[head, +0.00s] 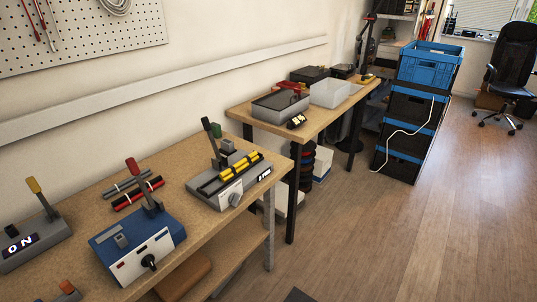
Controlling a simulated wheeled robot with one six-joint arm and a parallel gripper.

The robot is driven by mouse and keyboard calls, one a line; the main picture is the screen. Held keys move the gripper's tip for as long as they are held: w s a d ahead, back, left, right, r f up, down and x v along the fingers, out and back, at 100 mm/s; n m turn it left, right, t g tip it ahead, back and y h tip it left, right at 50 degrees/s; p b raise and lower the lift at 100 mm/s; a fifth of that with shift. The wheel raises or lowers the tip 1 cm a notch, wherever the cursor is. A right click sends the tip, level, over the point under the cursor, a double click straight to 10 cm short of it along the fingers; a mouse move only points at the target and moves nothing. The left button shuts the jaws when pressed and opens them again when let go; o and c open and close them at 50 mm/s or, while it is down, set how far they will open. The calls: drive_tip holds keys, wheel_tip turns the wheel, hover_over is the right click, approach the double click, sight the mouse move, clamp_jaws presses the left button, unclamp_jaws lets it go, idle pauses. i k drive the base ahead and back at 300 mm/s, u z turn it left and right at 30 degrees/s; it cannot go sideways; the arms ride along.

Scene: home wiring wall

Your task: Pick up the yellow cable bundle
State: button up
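The yellow cable bundle (232,173) is a set of short yellow lengths with dark bands. It lies slanted across the top of a grey switch box (206,191) with a green-tipped lever, on the near wooden workbench (187,153). A dark strip or bundle lies along its near side; I cannot tell which. My gripper does not show in the head view.
A red bundle (138,196) and a grey bundle (126,183) lie behind the blue switch box (135,241). A second table (313,127) holds grey trays. Stacked crates (413,105) stand at the right. Wood floor (400,240) is open at the lower right.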

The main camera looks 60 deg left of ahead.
sight(233, 171)
drive_tip(key=u, duration=0.3)
drive_tip(key=i, duration=1.75)
drive_tip(key=u, duration=1.45)
drive_tip(key=i, duration=0.95)
drive_tip(key=u, duration=1.2)
drive_tip(key=i, duration=0.3)
drive_tip(key=u, duration=0.25)
